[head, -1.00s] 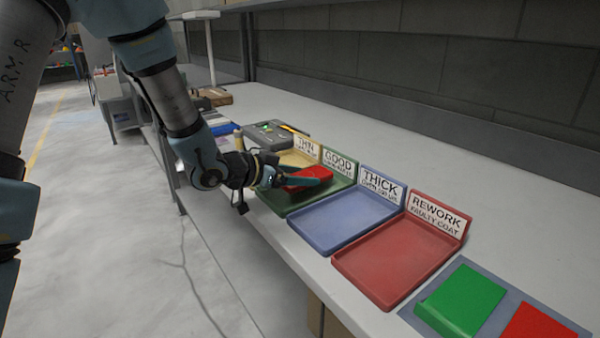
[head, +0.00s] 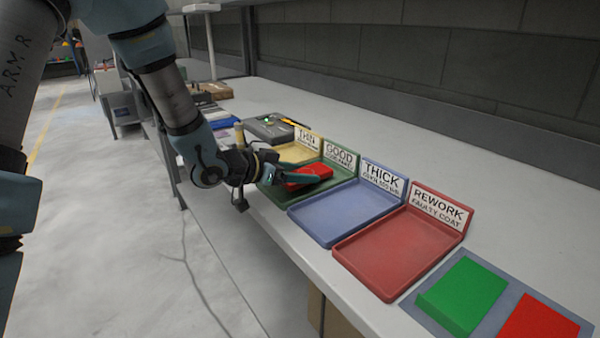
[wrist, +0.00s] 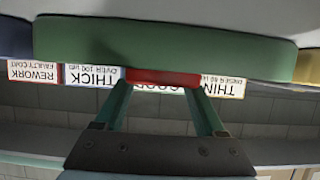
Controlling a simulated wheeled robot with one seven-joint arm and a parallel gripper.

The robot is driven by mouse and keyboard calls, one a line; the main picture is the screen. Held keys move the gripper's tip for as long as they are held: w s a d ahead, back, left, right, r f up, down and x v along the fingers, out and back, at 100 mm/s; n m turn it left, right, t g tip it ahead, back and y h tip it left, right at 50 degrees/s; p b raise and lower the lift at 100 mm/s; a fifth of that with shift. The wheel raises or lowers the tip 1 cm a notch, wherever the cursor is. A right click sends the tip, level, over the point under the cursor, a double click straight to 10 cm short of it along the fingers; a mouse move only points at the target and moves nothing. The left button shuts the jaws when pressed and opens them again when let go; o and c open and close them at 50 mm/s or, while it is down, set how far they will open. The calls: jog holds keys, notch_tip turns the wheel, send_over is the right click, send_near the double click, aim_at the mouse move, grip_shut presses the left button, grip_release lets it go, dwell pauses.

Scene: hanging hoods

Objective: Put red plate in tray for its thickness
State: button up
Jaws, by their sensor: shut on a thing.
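My gripper (head: 312,176) is shut on the red plate (head: 306,177), which it holds over the green tray (head: 290,203) labelled GOOD. I cannot tell whether the plate touches that tray. In the wrist view, the red plate (wrist: 160,77) shows edge-on between the two fingers of my gripper (wrist: 162,88), with the green tray (wrist: 165,45) close beyond it. The blue tray (head: 342,212) labelled THICK is empty, just right of the green one. The yellow tray (head: 296,153) labelled THIN is on the far side, partly hidden by my arm.
The red tray (head: 395,252) labelled REWORK is empty. A green plate (head: 462,298) and another red plate (head: 540,328) lie on a grey mat at front right. A grey device (head: 268,127) stands beyond the trays. The bench behind the trays is clear.

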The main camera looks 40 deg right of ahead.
jog(key=shift+f+b, duration=0.4)
jog(key=shift+f, duration=0.15)
jog(key=o, duration=1.5)
jog(key=v, duration=1.1)
